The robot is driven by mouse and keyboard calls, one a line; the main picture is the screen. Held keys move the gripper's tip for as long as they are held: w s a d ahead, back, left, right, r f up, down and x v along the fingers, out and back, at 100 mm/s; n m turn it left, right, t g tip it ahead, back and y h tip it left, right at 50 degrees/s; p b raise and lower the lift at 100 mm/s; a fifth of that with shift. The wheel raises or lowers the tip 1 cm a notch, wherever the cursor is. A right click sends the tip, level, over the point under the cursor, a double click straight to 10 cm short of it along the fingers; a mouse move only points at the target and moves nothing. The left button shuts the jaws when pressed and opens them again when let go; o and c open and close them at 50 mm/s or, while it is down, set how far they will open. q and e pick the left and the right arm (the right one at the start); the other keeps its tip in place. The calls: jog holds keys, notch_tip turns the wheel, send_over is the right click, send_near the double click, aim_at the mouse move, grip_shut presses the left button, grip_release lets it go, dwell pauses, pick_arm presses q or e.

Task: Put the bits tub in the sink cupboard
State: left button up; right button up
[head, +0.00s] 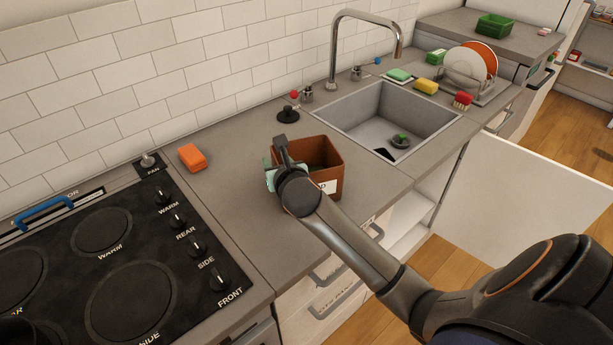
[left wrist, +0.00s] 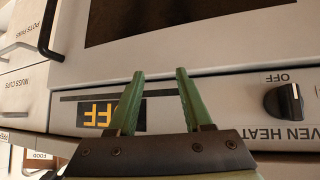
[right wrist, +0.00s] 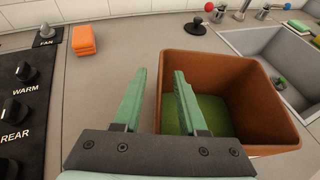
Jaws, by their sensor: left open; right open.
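A brown open-topped tub (head: 324,158) with a partly hidden white label stands on the counter between hob and sink. It fills the right of the right wrist view (right wrist: 255,105), where its inside floor looks green. My right gripper (right wrist: 160,78) is open at the tub's left side, the left wall lying between its fingers in that view; I cannot tell whether they touch it. The right gripper also shows in the head view (head: 277,160). Under the sink, the cupboard (head: 408,232) stands open, its white door (head: 540,200) swung out. My left gripper (left wrist: 160,80) is open and empty before the oven panel.
The sink (head: 375,122) is right of the tub, with a dish rack (head: 478,88) beyond. An orange sponge block (head: 192,157) and the hob (head: 110,255) are to the left. A black stopper-like object (head: 288,114) stands behind the tub. Drawers (head: 335,285) are below the counter.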

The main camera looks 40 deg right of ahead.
grip_shut()
jog(key=shift+r, duration=0.1)
dwell(1.2)
